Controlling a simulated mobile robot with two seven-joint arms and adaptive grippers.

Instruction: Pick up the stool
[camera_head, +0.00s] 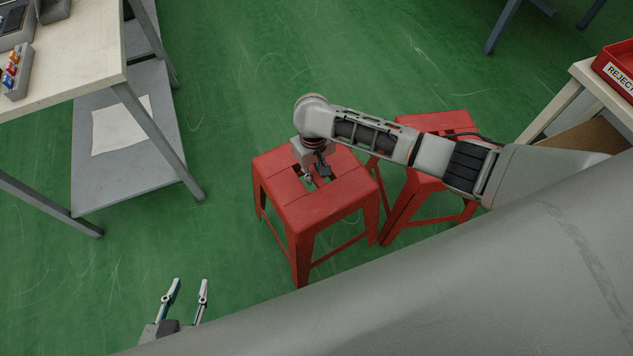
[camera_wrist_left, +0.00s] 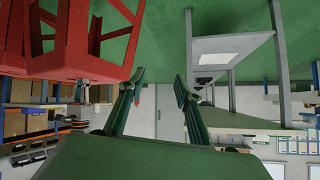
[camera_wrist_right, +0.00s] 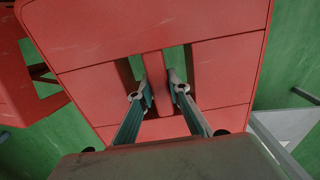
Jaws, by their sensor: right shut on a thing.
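A red stool (camera_head: 333,205) stands on the green floor in the middle of the head view. Its seat has slots with a bar between them. My right gripper (camera_head: 316,179) reaches down onto the seat at these slots. In the right wrist view the fingers of my right gripper (camera_wrist_right: 160,92) sit on either side of the seat's middle bar (camera_wrist_right: 158,68) and are shut on it. My left gripper (camera_head: 187,288) is open and empty, left of the stool and apart from it. The left wrist view shows red stool legs (camera_wrist_left: 95,35) at upper left.
A second red stool (camera_head: 425,188) stands close behind and right, partly hidden by my right arm. A workbench with a grey lower shelf (camera_head: 165,150) is at left. A table with a red reject bin (camera_head: 618,72) is at right. Green floor is open between bench and stool.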

